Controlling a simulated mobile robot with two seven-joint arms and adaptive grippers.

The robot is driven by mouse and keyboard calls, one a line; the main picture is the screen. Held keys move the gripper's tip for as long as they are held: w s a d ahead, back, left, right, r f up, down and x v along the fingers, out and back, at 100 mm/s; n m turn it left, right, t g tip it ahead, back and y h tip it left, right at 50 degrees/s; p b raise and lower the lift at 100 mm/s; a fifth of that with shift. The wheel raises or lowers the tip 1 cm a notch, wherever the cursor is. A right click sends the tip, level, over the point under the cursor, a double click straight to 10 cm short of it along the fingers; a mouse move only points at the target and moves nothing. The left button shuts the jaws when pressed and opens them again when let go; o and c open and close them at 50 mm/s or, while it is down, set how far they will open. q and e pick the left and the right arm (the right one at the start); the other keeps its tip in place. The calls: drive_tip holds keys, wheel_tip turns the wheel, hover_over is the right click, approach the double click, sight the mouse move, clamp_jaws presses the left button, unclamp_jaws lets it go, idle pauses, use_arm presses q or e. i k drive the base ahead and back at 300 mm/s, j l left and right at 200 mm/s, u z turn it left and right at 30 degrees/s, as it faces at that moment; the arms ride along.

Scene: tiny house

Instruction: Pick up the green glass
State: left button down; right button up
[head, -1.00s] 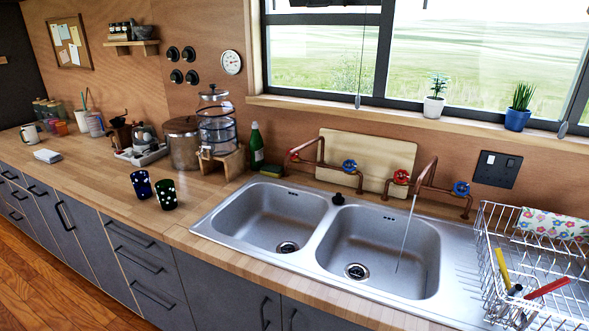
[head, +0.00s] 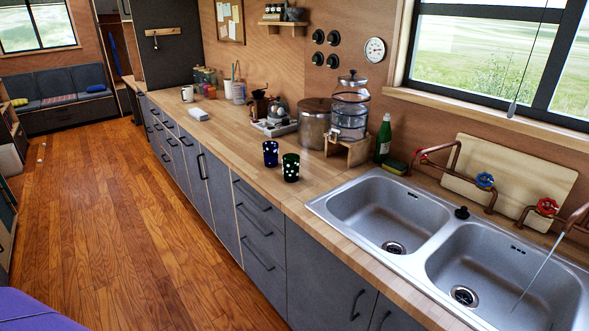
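The green glass (head: 291,168) stands upright on the wooden counter (head: 228,142), left of the sink and near the counter's front edge. It is dark green with pale spots. A similar dark blue glass (head: 270,154) stands just behind it to the left, close beside it. Neither of my grippers shows in the head view.
A steel double sink (head: 391,211) with running water lies to the right. Behind the glasses stand a metal pot (head: 313,122), a water dispenser (head: 350,105) on a wooden stand and a green bottle (head: 383,138). The wooden floor (head: 140,220) left of the cabinets is largely open.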

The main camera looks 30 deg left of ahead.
sight(291, 166)
drive_tip(key=j+z, duration=0.15)
drive_tip(key=z, duration=0.2)
drive_tip(key=j+z, duration=0.15)
drive_tip(key=z, duration=0.15)
drive_tip(key=j+z, duration=0.25)
drive_tip(key=j, duration=0.25)
drive_tip(key=j+z, duration=0.25)
drive_tip(key=j, duration=0.65)
drive_tip(key=k+j+z, duration=0.1)
drive_tip(key=j, duration=0.25)
drive_tip(key=k+j, duration=0.15)
drive_tip(key=j, duration=0.2)
drive_tip(key=z, duration=0.05)
